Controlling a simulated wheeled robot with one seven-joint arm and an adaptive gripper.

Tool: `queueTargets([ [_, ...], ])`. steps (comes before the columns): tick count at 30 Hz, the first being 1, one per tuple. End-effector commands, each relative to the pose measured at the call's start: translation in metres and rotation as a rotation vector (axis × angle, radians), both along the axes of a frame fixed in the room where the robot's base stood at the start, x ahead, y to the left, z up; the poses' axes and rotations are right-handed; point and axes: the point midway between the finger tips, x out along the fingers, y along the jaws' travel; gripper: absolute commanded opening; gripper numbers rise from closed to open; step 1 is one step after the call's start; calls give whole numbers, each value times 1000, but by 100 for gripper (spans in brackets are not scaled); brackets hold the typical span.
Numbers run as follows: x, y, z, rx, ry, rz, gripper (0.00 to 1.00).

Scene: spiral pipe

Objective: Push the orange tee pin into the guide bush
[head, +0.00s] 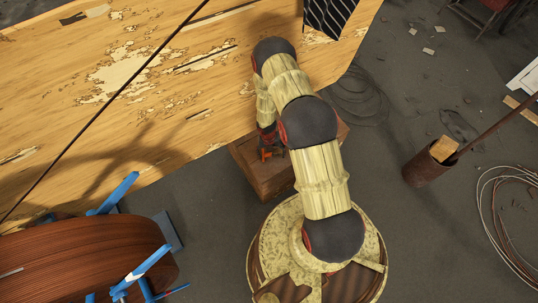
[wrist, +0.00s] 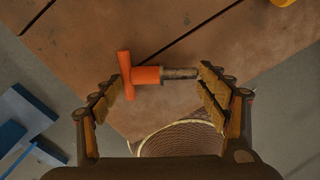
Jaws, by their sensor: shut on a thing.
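The orange tee pin (wrist: 146,76) lies across the middle of the wrist view, with its crossbar at the left and a grey metal shank pointing right. My gripper (wrist: 161,77) has one finger by the crossbar and the other by the shank's tip, so the pin spans lengthwise between the fingers. It is shut on the pin. In the head view my gripper (head: 268,141) is small and partly hidden by my arm, above a brown box, with orange (head: 271,154) showing at it. I cannot make out the guide bush for certain in either view.
The brown box (head: 270,180) stands against the worn wooden panel (head: 200,55). A yellow thing (wrist: 283,2) shows at the wrist view's top edge.

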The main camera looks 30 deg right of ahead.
Motion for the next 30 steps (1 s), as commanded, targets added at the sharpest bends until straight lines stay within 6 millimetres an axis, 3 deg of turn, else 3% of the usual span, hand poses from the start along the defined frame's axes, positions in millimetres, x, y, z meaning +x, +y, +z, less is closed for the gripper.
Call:
queueTargets([
  [7,0,0,2,0,0,0,32],
  [9,0,0,7,0,-1,0,17],
  [12,0,0,16,0,-1,0,6],
  [16,0,0,37,0,-1,0,6],
  [27,-37,36,96,-1,-1,4,6],
  [30,-50,48,100,-1,0,4,6],
])
